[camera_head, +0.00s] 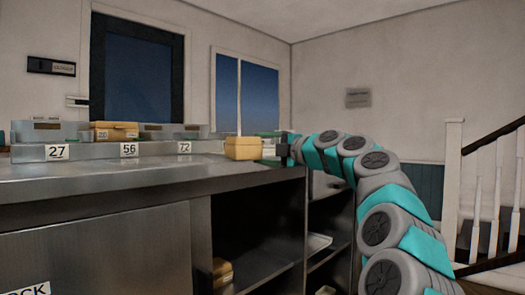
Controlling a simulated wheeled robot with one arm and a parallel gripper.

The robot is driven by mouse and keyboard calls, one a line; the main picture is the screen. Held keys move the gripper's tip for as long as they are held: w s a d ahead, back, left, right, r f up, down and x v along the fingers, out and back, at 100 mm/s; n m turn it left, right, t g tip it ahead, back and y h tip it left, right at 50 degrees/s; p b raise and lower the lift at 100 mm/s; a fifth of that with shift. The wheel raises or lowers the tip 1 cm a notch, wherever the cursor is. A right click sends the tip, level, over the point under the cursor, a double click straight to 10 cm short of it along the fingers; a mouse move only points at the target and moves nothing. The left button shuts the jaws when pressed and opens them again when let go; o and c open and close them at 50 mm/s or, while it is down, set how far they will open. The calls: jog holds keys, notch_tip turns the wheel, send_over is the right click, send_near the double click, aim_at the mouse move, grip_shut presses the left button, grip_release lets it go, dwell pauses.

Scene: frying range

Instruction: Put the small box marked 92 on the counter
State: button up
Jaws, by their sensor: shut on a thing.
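A small tan box (242,148) is at the right end of the steel counter (140,177), close to its surface. I cannot tell whether its underside touches the counter, and no number is readable on it. My gripper (266,148), with green fingers, reaches in from the right and is shut on this box. Part of the box's right side is hidden by the fingers.
A raised ledge with labels 27, 56 and 72 (184,148) runs along the counter's back. Grey bins (40,130) and another tan box (114,131) stand there. Open shelves (255,262) lie below. A stair railing (452,185) is at right. The counter's front is clear.

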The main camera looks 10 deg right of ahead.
jog(key=shift+f, duration=0.2)
jog(key=o, duration=1.2)
jog(key=shift+o, duration=0.2)
jog(key=shift+r, duration=0.2)
jog(key=b+v, duration=0.1)
jog(key=v, duration=1.1)
jog(key=shift+b, duration=0.35)
jog(key=shift+f, duration=0.1)
